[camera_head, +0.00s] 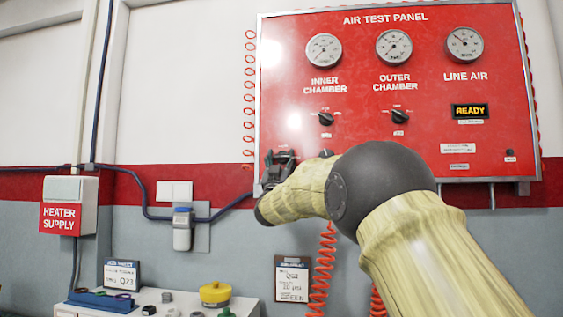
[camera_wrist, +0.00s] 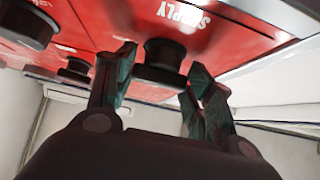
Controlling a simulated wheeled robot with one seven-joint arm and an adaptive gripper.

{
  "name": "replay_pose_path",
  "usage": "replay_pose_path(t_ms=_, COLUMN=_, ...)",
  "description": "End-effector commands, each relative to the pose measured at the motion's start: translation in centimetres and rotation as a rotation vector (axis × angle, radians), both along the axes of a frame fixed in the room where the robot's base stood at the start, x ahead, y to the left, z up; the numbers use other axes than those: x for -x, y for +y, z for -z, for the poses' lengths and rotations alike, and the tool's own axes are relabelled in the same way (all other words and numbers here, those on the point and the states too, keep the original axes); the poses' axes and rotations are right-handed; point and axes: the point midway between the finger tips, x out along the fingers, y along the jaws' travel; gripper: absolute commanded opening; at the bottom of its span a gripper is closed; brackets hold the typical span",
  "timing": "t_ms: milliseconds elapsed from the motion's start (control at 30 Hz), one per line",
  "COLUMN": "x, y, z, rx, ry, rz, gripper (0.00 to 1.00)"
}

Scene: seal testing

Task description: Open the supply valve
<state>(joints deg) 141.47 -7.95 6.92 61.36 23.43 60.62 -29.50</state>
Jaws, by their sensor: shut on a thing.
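The supply valve is a black round knob (camera_wrist: 162,58) on the red panel, under white SUPPLY lettering (camera_wrist: 186,14) in the wrist view. My gripper (camera_wrist: 164,60) has one dark green finger on each side of this knob and is shut on it. Exact finger contact is hard to make out.
Two black chamber knobs (camera_head: 326,118) (camera_head: 399,117) sit under several gauges; a READY display (camera_head: 470,111) is at right. Red coiled hoses (camera_head: 321,270) hang below. A heater supply box (camera_head: 69,205) is at left. A bench (camera_head: 240,305) with small parts stands below.

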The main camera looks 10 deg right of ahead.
Motion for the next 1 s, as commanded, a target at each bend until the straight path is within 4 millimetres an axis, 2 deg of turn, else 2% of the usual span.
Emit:
replay_pose_path(t_ms=267, x=-0.1, y=0.0, z=0.2, rx=-0.001, ry=0.002, rz=-0.001, gripper=0.29)
replay_pose_path(t_ms=300, x=0.0, y=0.0, z=0.2, rx=-0.001, ry=0.002, rz=-0.001, gripper=0.6)
replay_pose_path(t_ms=400, x=0.0, y=0.0, z=0.1, rx=-0.001, ry=0.002, rz=0.0, gripper=0.75)
replay_pose_path(t_ms=767, x=0.1, y=0.0, z=0.1, rx=0.0, ry=0.001, rz=0.0, gripper=0.75)
replay_pose_path(t_ms=1000, x=1.5, y=0.5, z=1.6, rx=0.0, ry=0.001, rz=-0.001, gripper=0.75)
